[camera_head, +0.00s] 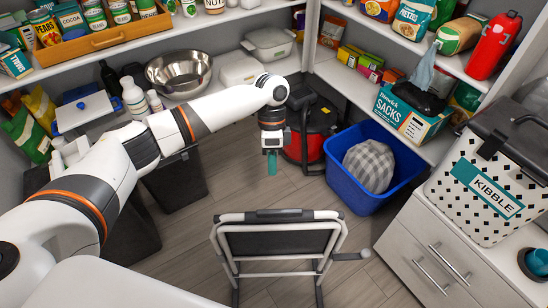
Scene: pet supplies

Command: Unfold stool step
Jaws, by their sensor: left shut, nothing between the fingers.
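A stool (277,242) with a white tubular frame and black panels stands on the floor at the bottom middle. Its dark top bar faces up and its legs run off the lower edge of the picture. Crossbars show below the black panel, and a short bar with a grey end sticks out at its right. I cannot tell how far its step is folded. My left gripper (272,163) points down with teal fingers shut and empty. It is beyond the stool's top bar in the picture, apart from it. My right gripper is not in view.
A blue bin (372,196) with a checked bundle stands right of my left gripper. A red and black canister (308,138) is behind it. A white drawer unit (440,255) stands at the right, below a kibble container (484,190). Wooden floor is clear left of the stool.

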